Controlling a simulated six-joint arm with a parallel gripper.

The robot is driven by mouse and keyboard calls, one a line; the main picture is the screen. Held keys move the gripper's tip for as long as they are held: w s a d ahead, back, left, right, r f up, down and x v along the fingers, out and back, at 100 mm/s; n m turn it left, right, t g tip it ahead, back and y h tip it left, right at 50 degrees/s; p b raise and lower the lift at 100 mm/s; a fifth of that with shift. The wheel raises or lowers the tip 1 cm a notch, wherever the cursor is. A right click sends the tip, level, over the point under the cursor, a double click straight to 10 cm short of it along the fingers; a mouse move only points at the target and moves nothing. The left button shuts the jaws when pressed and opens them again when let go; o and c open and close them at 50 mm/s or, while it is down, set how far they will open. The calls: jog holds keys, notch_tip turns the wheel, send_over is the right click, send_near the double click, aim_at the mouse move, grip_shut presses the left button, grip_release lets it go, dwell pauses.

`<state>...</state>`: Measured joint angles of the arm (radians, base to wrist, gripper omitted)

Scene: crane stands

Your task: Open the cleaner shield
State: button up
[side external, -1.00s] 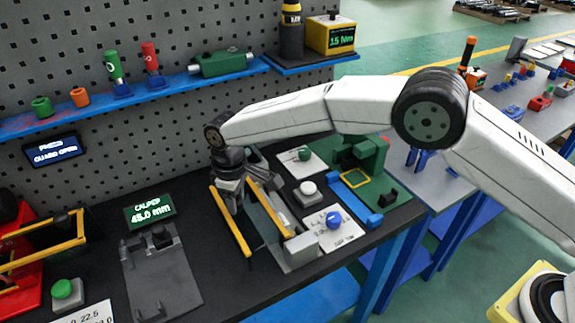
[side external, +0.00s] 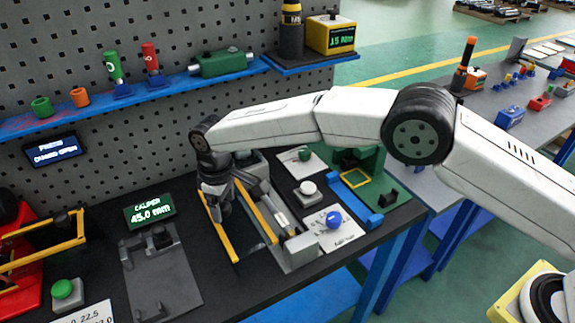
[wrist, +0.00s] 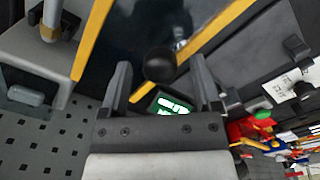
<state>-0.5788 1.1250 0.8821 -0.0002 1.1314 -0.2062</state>
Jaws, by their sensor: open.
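The cleaner shield (side external: 222,236) is a dark see-through panel with yellow edge bars, at the middle of the bench in the side view. In the wrist view its yellow edges (wrist: 92,40) run either side of a dark pane. A round black knob (wrist: 160,63) stands on the pane. My gripper (side external: 222,213) points down over the shield. In the wrist view my gripper (wrist: 160,72) is open, with one finger on each side of the knob and visible gaps to it. The side view does not show the knob clearly behind the fingers.
A grey block (side external: 301,248) stands at the shield's front right end. A white button (side external: 308,188) and a blue knob (side external: 333,220) are to the right. A caliper fixture (side external: 162,275) lies to the left. The pegboard and blue shelf (side external: 150,93) stand behind.

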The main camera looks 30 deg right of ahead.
jog(key=shift+r, duration=0.15)
jog(key=shift+r, duration=3.75)
jog(key=shift+w+d+r, duration=0.1)
jog(key=shift+d, duration=0.45)
jog(key=s+d+r+m+t, duration=0.1)
jog(key=s+d+m, duration=0.15)
jog(key=d, duration=0.75)
jog(key=s+d+m, duration=0.2)
jog(key=s+d, duration=0.1)
jog(key=d, duration=0.6)
jog(key=s+d+f+m, duration=0.1)
jog(key=s+d+m, duration=0.1)
jog(key=s+d, duration=0.5)
jog(key=s+d+f+m+t, duration=0.1)
jog(key=s+d+f+m, duration=0.1)
jog(key=s+d, duration=0.5)
jog(key=s, duration=0.4)
jog(key=shift+s+t, duration=0.3)
jog(key=shift+s, duration=0.05)
jog(key=shift+f+m, duration=0.1)
jog(key=shift+m, duration=0.15)
